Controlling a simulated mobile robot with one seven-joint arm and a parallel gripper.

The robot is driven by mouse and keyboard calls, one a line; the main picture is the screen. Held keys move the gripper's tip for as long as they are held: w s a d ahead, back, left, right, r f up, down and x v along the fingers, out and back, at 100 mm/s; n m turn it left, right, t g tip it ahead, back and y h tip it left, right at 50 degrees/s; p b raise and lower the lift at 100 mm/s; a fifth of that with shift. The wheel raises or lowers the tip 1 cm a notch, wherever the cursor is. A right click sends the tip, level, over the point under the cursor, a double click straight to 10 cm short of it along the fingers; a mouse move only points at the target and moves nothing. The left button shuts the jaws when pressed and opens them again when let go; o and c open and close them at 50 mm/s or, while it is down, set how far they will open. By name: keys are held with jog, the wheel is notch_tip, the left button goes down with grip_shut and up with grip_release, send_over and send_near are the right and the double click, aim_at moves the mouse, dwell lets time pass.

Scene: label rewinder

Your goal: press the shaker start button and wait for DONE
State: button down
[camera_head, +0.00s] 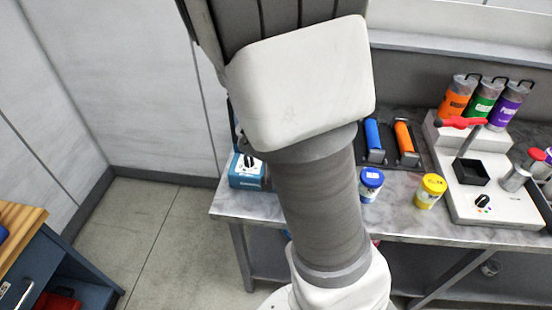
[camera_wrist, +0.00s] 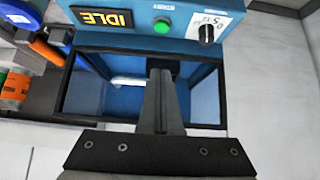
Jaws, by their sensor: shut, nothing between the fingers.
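The blue shaker (camera_wrist: 185,24) fills the top and middle of the wrist view. Its display (camera_wrist: 105,18) reads IDLE in yellow, upside down in the picture. The round green start button (camera_wrist: 162,26) is right of the display, with a black dial (camera_wrist: 207,34) on a white plate further right. My gripper (camera_wrist: 162,72) is shut and empty, its tips over the shaker's dark-rimmed open bay, just below the button in the picture. I cannot tell the height gap. In the head view, a blue front with a white plate (camera_head: 246,172), seemingly the shaker, shows left of my arm; my gripper is hidden.
Orange, green and purple canisters stand behind. Left floor is clear beside a cabinet.

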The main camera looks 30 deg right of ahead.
jog(key=b+x, duration=0.6)
jog(key=x, duration=0.4)
jog(key=shift+f+b, duration=0.3)
jog(key=shift+f, duration=0.1)
notch_tip(320, 180, down, 2)
jog(key=shift+s+f+b, duration=0.1)
jog(key=shift+b, duration=0.35)
jog(key=shift+a+f, duration=0.15)
jog(key=shift+f, duration=0.35)
jog(key=shift+f, duration=0.1)
